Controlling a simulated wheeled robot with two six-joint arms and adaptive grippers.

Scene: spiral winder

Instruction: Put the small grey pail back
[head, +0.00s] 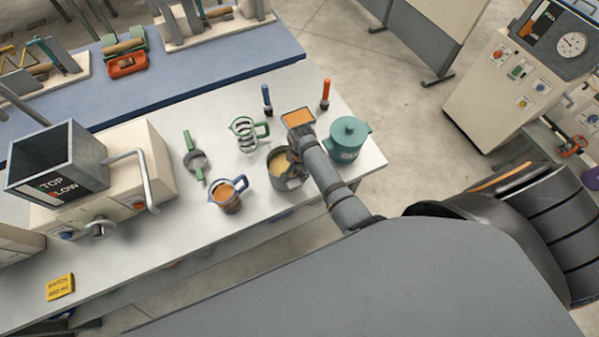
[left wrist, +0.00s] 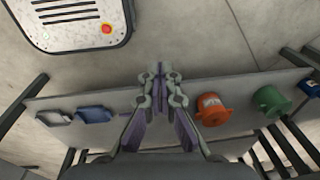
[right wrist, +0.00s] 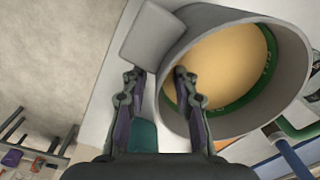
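The small grey pail (head: 278,166) stands at the middle of the white table, near its front edge, filled with a pale yellow material. In the right wrist view the pail (right wrist: 292,72) fills the upper right, with a green band inside and a flat grey tab on its near side. My right gripper (right wrist: 161,76) is at the pail's side, its fingers partly apart and seemingly shut on the pail by its tab or wall. My left gripper (left wrist: 160,72) is shut and empty, away from the table.
A teal lidded pot (head: 349,140) stands right of the pail. Blue (head: 267,99) and orange (head: 325,94) upright items stand behind. A machine (head: 110,165) is at left.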

